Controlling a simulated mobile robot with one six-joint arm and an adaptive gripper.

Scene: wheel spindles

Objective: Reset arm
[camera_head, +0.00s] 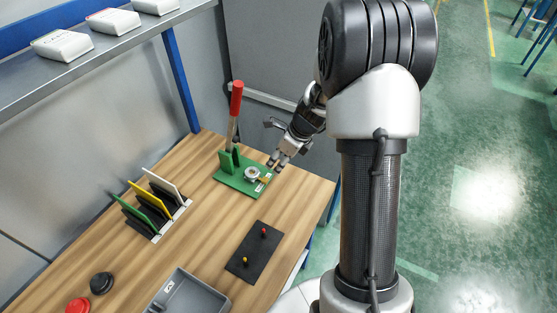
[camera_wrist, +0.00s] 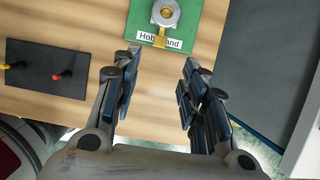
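My gripper (camera_head: 279,161) is near the right end of the green fixture board (camera_head: 228,181), at the back right of the wooden table. In the wrist view my gripper (camera_wrist: 156,70) has its two fingers well apart, with only bare wood and the board's edge seen between them. The board (camera_wrist: 193,28) carries a round silver metal part (camera_wrist: 166,12) with a brass piece below it and a white label. In the head view the metal part (camera_head: 252,173) sits on the board beside a green upright with a red-handled lever (camera_head: 236,100).
A black plate (camera_head: 254,252) with a red and a yellow peg lies nearer. A grey bin (camera_head: 190,294), black and red round parts, and a rack of coloured panels (camera_head: 152,204) stand left. A metal shelf (camera_head: 100,50) with white boxes overhangs the back left.

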